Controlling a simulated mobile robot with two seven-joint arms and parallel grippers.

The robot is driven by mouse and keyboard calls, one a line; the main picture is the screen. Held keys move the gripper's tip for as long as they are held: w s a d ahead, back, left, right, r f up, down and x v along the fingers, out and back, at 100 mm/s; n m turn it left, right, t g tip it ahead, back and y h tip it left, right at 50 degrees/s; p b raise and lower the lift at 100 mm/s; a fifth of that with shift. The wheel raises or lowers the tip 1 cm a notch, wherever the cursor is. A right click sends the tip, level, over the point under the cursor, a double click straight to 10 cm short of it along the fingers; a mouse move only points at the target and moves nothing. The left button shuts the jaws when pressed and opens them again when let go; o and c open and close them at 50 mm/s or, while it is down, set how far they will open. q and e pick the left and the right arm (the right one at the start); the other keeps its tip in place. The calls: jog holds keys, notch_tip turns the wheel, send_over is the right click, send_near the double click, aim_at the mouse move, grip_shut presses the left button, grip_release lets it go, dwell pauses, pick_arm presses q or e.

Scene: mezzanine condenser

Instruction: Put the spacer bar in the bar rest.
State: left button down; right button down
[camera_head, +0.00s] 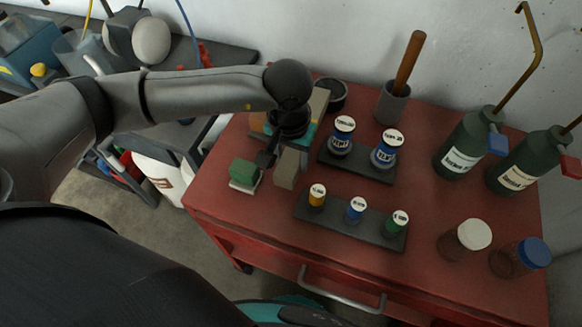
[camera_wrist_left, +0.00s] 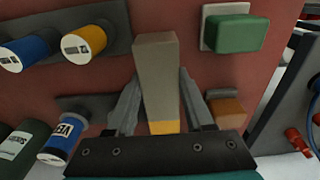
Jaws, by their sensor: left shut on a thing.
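The spacer bar, a grey-beige block (camera_wrist_left: 156,64) with a yellow end, stands out between the fingers of my left gripper (camera_wrist_left: 159,80) in the left wrist view. In the head view the bar (camera_head: 288,168) shows just right of my left gripper (camera_head: 270,157), over the left part of the red cabinet top. My left gripper is shut on the bar. I cannot clearly pick out the bar rest; my left wrist hides part of the items behind it. My right gripper is not in view.
A green block on a white base (camera_head: 244,174) is close on the left. A dark rack (camera_head: 345,222) with three small vials is to the front right, and another rack (camera_head: 358,163) with two labelled jars is behind. Green bottles (camera_head: 461,145) stand at right. The cabinet's front left is clear.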

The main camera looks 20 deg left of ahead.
pick_arm(q)
jog(key=shift+f, duration=1.85)
jog(key=shift+f+b, duration=0.15)
jog(key=shift+b, duration=0.15)
jog(key=shift+c, duration=1.4)
grip_release()
jog(key=shift+s, duration=0.1)
